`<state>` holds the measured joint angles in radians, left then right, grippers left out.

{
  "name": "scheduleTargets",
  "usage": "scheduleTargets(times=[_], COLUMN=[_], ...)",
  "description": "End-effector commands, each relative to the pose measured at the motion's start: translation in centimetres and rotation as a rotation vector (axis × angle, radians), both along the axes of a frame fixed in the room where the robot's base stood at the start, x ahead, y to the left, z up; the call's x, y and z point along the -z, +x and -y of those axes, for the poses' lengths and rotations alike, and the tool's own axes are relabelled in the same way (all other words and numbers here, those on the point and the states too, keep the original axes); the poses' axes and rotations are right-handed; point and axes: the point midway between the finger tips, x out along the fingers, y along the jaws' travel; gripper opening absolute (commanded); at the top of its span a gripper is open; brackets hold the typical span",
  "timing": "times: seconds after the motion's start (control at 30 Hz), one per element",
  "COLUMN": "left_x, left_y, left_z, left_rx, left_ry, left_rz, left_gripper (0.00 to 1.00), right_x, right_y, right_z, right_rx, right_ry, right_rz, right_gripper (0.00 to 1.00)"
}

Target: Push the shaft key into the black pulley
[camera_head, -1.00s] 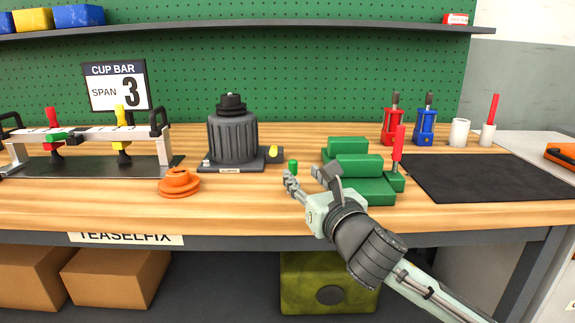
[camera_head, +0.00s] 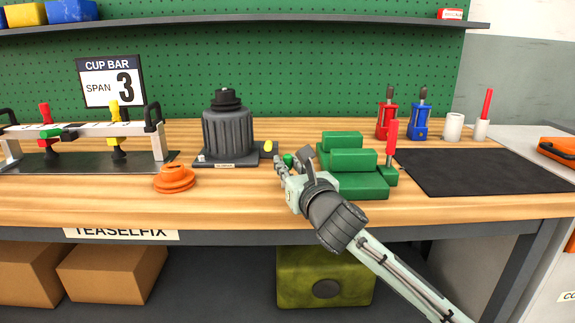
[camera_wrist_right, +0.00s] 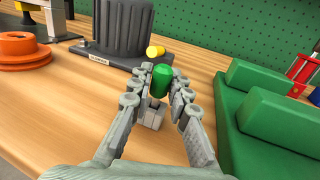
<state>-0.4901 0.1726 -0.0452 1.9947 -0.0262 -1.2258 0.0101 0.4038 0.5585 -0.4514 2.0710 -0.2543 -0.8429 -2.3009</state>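A small green round-topped piece (camera_head: 288,160), which may be the shaft key's handle, is at the bench middle. It also shows between my right fingers in the right wrist view (camera_wrist_right: 161,82), with a grey block (camera_wrist_right: 152,115) below it. My right gripper (camera_head: 292,164) is around the green piece, fingertips close on both sides; I cannot tell whether they grip it. The black pulley (camera_head: 226,98) sits on top of the dark grey ribbed motor (camera_head: 229,131), behind and left of the gripper. My left gripper is not in view.
A yellow cylinder (camera_head: 269,146) is at the right of the motor base. Green stepped blocks (camera_head: 355,185) stand right of the gripper, with a red upright handle (camera_head: 391,143). An orange disc stack (camera_head: 174,180) is at front left. A black mat (camera_head: 480,172) lies clear at right.

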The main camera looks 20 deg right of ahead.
Motion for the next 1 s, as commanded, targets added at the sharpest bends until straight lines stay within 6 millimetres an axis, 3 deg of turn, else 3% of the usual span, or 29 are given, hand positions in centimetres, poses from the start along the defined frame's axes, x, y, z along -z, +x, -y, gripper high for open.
scheduleTargets(times=[0.1, 0.47, 0.6, 0.77, 1.0], left_x=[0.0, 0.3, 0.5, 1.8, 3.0], left_y=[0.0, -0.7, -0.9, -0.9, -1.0], left_z=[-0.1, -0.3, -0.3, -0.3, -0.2], left_rx=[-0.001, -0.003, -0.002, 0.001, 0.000], left_ry=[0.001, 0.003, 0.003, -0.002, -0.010], left_rz=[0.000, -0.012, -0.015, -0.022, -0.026], left_gripper=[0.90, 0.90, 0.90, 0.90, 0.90], right_x=[0.0, -0.3, -1.5, -4.6, -7.7], right_y=[0.0, 0.0, 0.0, 0.0, -0.5], right_z=[0.0, 0.0, 0.0, 0.0, -5.6], right_rx=[0.000, 0.000, -0.001, 0.000, -0.005], right_ry=[0.000, 0.000, 0.000, -0.002, 0.003], right_rz=[0.000, 0.001, 0.003, 0.007, 0.005], right_gripper=[0.00, 0.00, 0.00, 0.00, 0.00])
